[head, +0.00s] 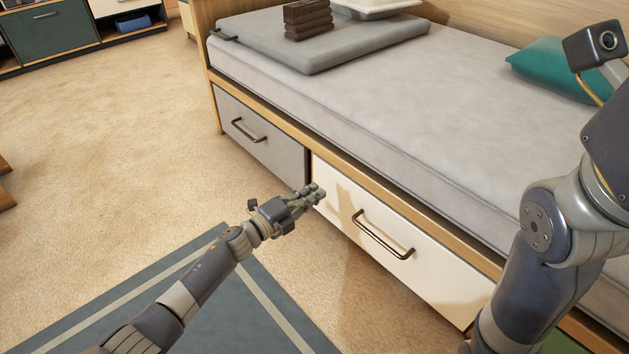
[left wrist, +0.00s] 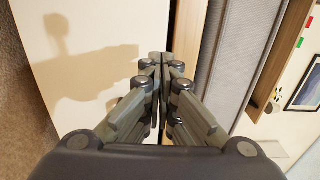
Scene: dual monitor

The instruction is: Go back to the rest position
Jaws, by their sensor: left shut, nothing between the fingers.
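My left gripper (head: 318,193) is shut and empty, in front of the bed's drawers near the left edge of the white drawer (head: 448,273). In the left wrist view the fingers of my left gripper (left wrist: 161,62) are together, with the white drawer front (left wrist: 88,60) behind them. My right arm rises at the right of the head view; its gripper is out of the frame.
The bed (head: 400,95) has a grey drawer (head: 262,135) and the white drawer, both looking closed. A grey folded mat (head: 345,50), brown stack (head: 308,20) and teal pillow (head: 548,68) lie on top. A rug (head: 245,300) covers carpet; open floor (head: 110,130) lies left.

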